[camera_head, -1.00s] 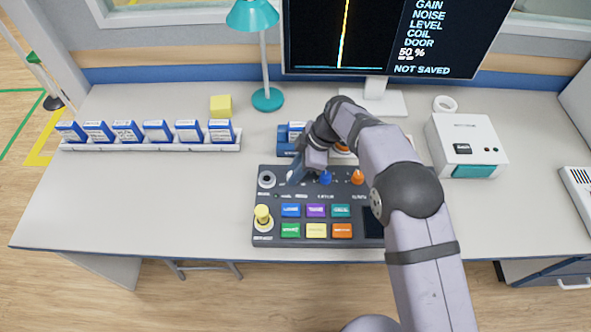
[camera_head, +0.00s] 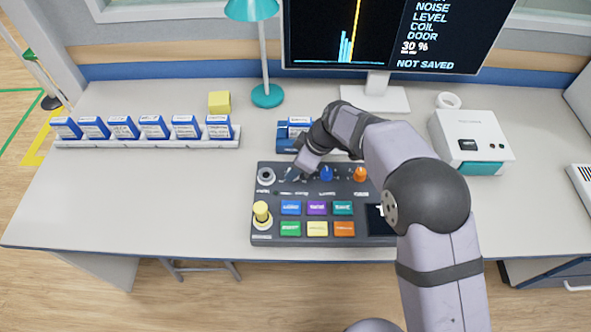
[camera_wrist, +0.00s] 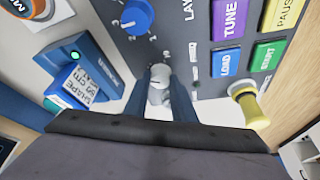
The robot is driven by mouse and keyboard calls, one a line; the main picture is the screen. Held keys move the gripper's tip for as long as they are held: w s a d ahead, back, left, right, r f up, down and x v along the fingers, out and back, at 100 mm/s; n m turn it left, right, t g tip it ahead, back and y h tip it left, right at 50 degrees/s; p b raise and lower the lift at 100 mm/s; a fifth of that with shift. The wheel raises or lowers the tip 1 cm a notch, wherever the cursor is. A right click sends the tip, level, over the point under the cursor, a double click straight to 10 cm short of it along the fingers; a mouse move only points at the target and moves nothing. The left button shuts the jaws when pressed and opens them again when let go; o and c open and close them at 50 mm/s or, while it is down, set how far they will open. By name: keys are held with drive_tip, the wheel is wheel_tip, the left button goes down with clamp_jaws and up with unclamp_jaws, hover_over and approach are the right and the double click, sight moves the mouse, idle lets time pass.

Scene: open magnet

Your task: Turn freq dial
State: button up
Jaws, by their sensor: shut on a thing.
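The dark control console (camera_head: 380,185) lies on the desk. In the wrist view, my gripper (camera_wrist: 160,85) has its two blue fingers on either side of a light grey dial (camera_wrist: 158,82), shut on it; I take this as the freq dial, though its label cannot be read. In the head view my gripper (camera_head: 296,176) reaches down to the console's upper left and mostly hides this dial. The monitor (camera_head: 375,30) shows a yellow line, blue bars, "30 %" and "NOT SAVED".
A blue dial (camera_head: 326,173) and an orange dial (camera_head: 360,174) stand right of the gripped dial. A yellow knob (camera_head: 262,213) and coloured buttons are nearer the front. A blue holder (camera_head: 287,140) is close behind.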

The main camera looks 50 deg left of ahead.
drive_tip(key=shift+m, duration=0.6)
drive_tip(key=shift+t, duration=0.3)
drive_tip(key=o, duration=1.1)
drive_tip(key=shift+c, duration=0.2)
drive_tip(key=b+v, duration=0.2)
drive_tip(key=v, duration=0.5)
drive_tip(key=shift+r, duration=0.2)
drive_tip(key=shift+d, duration=0.15)
